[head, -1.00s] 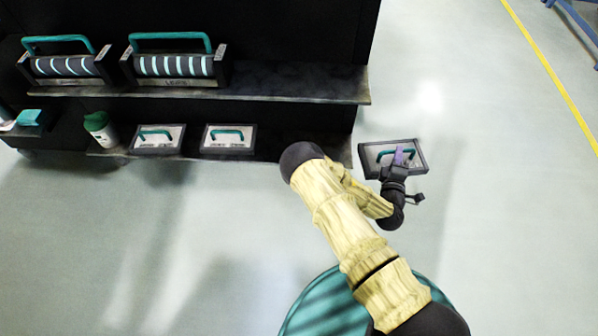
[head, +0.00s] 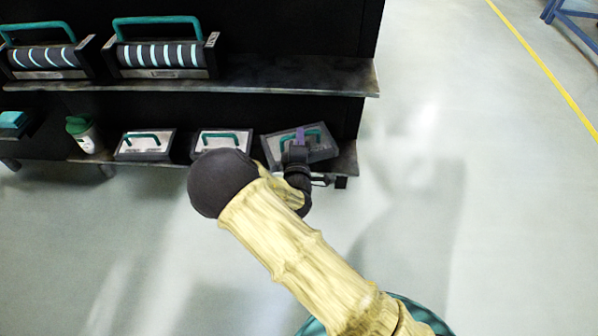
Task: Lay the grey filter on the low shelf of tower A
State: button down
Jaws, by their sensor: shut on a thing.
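The grey filter (head: 322,151) is a flat framed panel with a teal handle. My gripper (head: 300,140) is shut on it, at the handle. The filter is at the right end of the low shelf (head: 345,165), slightly tilted in the picture. I cannot tell whether it touches the shelf. My own wrist and arm hide the filter's near left part and some of the shelf front.
Two similar filters (head: 146,146) (head: 221,141) lie on the low shelf to the left, beside a white bottle with a green cap (head: 86,136). Two large roll units (head: 165,55) (head: 45,58) stand on the shelf above (head: 300,77).

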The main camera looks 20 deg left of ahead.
notch_tip(320, 180, down, 5)
jog(key=b, duration=0.2)
jog(key=shift+b, duration=0.35)
notch_tip(320, 180, down, 5)
jog(key=b, duration=0.3)
jog(key=shift+f, duration=0.1)
jog(key=c, duration=1.5)
grip_release()
jog(key=shift+o, duration=0.2)
jog(key=shift+d, duration=0.1)
jog(key=p+v, duration=0.5)
jog(key=v, duration=0.7)
